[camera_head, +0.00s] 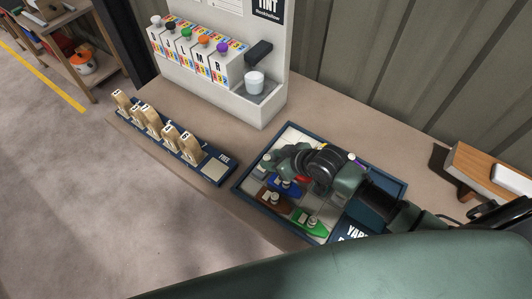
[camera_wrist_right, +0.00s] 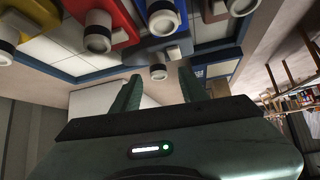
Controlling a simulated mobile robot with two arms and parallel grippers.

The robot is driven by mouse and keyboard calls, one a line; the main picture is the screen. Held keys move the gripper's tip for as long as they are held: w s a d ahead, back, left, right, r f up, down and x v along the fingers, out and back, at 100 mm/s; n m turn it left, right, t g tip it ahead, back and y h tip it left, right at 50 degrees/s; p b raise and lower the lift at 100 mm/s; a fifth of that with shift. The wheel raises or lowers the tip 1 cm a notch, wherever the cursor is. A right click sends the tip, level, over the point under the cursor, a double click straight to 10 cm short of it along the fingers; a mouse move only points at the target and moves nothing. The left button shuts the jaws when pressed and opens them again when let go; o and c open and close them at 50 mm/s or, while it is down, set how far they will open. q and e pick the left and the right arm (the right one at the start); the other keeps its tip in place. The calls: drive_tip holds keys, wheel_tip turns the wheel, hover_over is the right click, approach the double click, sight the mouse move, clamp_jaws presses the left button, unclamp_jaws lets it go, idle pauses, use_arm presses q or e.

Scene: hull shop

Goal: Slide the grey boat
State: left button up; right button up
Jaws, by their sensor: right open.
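My right gripper (camera_head: 292,163) is over the tray's far part. In the wrist view its two green fingers (camera_wrist_right: 160,88) are apart, with the boat's knob just beyond and between the tips. No contact can be seen, and nothing is held. My left gripper is not in view.
Blue (camera_head: 284,186), brown (camera_head: 274,201) and green (camera_head: 309,223) boats lie close by in the blue-rimmed tray (camera_head: 246,181). A rack of wooden tags (camera_head: 217,170) stands left of it. A tint dispenser (camera_head: 258,111) stands behind. Bench beside the rack is clear.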

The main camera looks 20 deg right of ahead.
sight(268, 158)
drive_tip(key=x, duration=0.2)
drive_tip(key=shift+w+a+f, duration=0.1)
drive_tip(key=shift+w+f, duration=0.15)
drive_tip(key=shift+w, duration=0.1)
drive_tip(key=shift+w+a+f, duration=0.2)
drive_tip(key=shift+w+f, duration=0.2)
drive_tip(key=shift+f, duration=0.05)
clamp_jaws()
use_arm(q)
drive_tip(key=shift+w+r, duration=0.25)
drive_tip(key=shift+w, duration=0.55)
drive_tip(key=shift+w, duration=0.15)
